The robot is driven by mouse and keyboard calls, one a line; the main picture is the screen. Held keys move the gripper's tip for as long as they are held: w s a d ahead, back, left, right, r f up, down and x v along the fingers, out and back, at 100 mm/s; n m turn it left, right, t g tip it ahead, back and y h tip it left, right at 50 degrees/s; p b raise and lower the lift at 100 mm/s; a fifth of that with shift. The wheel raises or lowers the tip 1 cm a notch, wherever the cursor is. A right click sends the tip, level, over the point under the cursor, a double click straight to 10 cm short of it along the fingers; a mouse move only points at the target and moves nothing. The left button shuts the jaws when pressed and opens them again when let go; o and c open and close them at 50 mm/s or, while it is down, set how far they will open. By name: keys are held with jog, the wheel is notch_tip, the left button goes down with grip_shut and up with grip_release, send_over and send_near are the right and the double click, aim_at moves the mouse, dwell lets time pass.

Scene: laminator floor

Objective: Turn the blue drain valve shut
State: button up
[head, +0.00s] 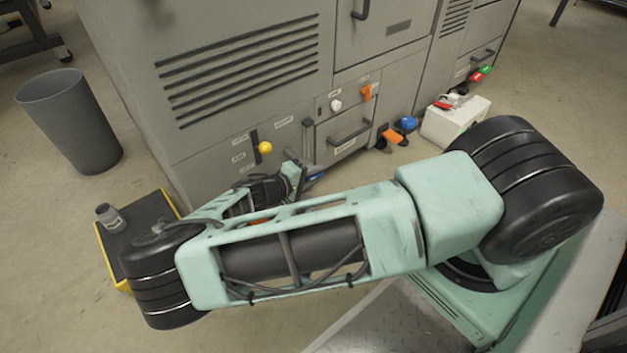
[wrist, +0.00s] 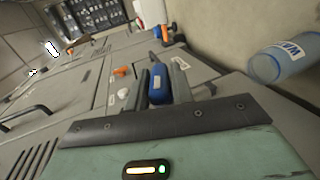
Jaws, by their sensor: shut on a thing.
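The blue valve handle (wrist: 158,86) sits between the two grey fingers of my gripper (wrist: 160,72) in the wrist view. My gripper is shut on it.
A yellow knob (head: 265,148), a white knob (head: 336,105) and an orange handle (head: 367,93) are on the machine (head: 240,30). A blue knob (head: 407,123) stands right, near a white box (head: 455,122). A labelled bottle (wrist: 285,62) is right in the wrist view. A bin (head: 70,120) stands left.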

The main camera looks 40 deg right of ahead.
jog(key=h+b, duration=0.2)
jog(key=shift+f+h, duration=0.2)
jog(key=shift+h, duration=0.2)
jog(key=shift+b, duration=0.35)
jog(key=shift+s+d+r+h, duration=0.1)
jog(key=shift+r+h, duration=0.05)
jog(key=shift+h, duration=0.25)
jog(key=o, duration=0.9)
jog(key=shift+a, duration=0.45)
jog(key=a+p, duration=0.1)
jog(key=a, duration=0.4)
jog(key=a+p, duration=0.1)
jog(key=a, duration=0.5)
jog(key=a+p, duration=0.2)
jog(key=a, duration=0.3)
jog(key=shift+s+a, duration=0.25)
